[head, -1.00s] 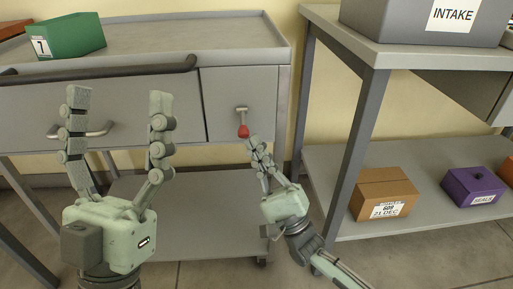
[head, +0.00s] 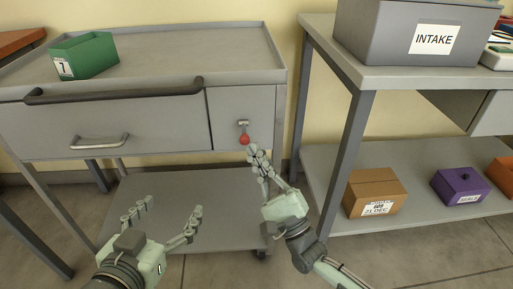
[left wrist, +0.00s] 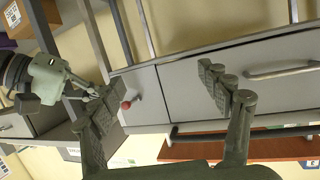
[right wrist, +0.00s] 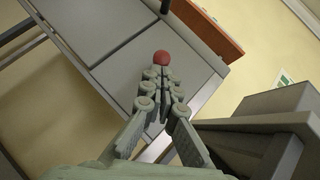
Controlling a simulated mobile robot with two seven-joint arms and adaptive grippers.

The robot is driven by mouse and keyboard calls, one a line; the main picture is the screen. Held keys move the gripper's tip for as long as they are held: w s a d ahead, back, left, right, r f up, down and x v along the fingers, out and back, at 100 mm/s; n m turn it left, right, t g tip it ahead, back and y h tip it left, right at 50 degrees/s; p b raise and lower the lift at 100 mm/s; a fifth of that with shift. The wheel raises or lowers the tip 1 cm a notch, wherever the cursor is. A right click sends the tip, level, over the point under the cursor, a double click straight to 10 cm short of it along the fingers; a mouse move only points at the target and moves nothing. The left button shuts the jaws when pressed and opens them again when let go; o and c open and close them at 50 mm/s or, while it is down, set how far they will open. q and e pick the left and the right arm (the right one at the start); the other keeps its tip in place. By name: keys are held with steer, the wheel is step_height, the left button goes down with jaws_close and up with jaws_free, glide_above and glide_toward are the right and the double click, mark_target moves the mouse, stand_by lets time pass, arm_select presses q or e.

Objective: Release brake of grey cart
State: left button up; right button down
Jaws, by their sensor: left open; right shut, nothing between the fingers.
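The grey cart (head: 60,115) stands on the left in the head view. Its brake lever is a short metal arm with a red knob (head: 244,140), on the right front panel, and the knob hangs low. The knob also shows in the right wrist view (right wrist: 161,57) and the left wrist view (left wrist: 126,105). My right gripper (head: 256,151) is shut and empty, its fingertips just below the knob; I cannot tell whether they touch it. My left gripper (head: 168,209) is open and empty, low in front of the cart's bottom shelf (head: 190,185).
The cart has a dark push bar (head: 115,94), a drawer handle (head: 100,142) and a green bin (head: 85,56) on top. A grey table (head: 350,85) stands close at right, with an INTAKE box (head: 380,32), a cardboard box (head: 374,190) and a purple box (head: 460,186).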

arm_select(q)
steer(key=s+a+f+n+g+y+p, duration=0.2)
steer(key=s+a+f+g+y+p, duration=0.25)
steer(key=s+a+f+g, duration=0.8)
step_height(320, 180, down, 7)
steer(key=a+t+p, duration=0.1)
steer(key=p, duration=0.1)
steer(key=shift+w+a+f+p, duration=0.15)
steer(key=shift+w+a+p, duration=0.1)
steer(key=shift+p, duration=0.05)
arm_select(e)
steer(key=s+d+m+g+h, duration=0.1)
steer(key=s+d+m+h, duration=0.1)
steer(key=s, duration=0.5)
steer(key=shift+d+m+h, duration=0.3)
steer(key=shift+d, duration=0.25)
arm_select(q)
steer(key=shift+t, duration=0.25)
arm_select(e)
steer(key=shift+f, duration=0.1)
